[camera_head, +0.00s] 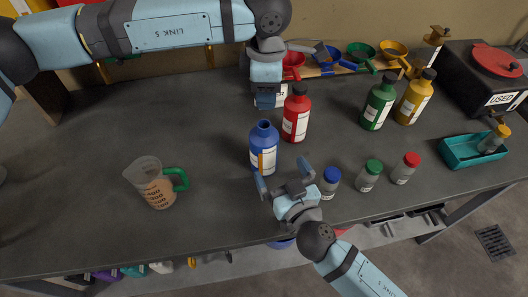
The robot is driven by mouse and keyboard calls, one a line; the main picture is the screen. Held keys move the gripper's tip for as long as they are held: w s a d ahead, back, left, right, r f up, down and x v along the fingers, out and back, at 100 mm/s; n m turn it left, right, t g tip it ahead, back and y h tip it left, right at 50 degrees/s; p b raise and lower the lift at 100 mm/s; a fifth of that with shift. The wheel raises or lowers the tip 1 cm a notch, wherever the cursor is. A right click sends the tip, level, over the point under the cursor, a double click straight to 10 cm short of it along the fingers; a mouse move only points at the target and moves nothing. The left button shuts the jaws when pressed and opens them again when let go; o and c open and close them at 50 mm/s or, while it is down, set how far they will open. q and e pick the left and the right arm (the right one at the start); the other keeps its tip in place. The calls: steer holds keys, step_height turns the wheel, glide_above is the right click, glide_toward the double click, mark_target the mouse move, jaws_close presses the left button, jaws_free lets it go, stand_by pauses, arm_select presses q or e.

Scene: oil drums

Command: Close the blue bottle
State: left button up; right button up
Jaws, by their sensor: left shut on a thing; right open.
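The blue bottle (262,160) stands upright on the dark bench, with a white and orange label and its blue neck at the top. My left gripper (266,98) is above and behind the bottle, shut on a small dark blue thing, which looks like the blue cap (265,102). The cap is apart from the bottle's neck in the picture. My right gripper (281,172) is open and empty at the bottle's lower front right. One finger is in front of the bottle's base and the other is to its right. Whether they touch it is unclear.
A red bottle (297,115) stands close behind right of the blue one. Green (378,102) and yellow (414,97) bottles stand farther right. Small jars with blue, green and red lids stand at the front right. A measuring jug (154,185) is at left, with free bench around it.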

mark_target(264, 140)
steer(key=x, duration=1)
steer(key=shift+w, duration=0.2)
steer(key=c, duration=1.3)
arm_select(q)
steer(key=shift+f, duration=2.5)
arm_select(e)
steer(key=shift+o, duration=0.2)
arm_select(q)
steer(key=shift+f, duration=0.9)
steer(key=shift+f, duration=0.55)
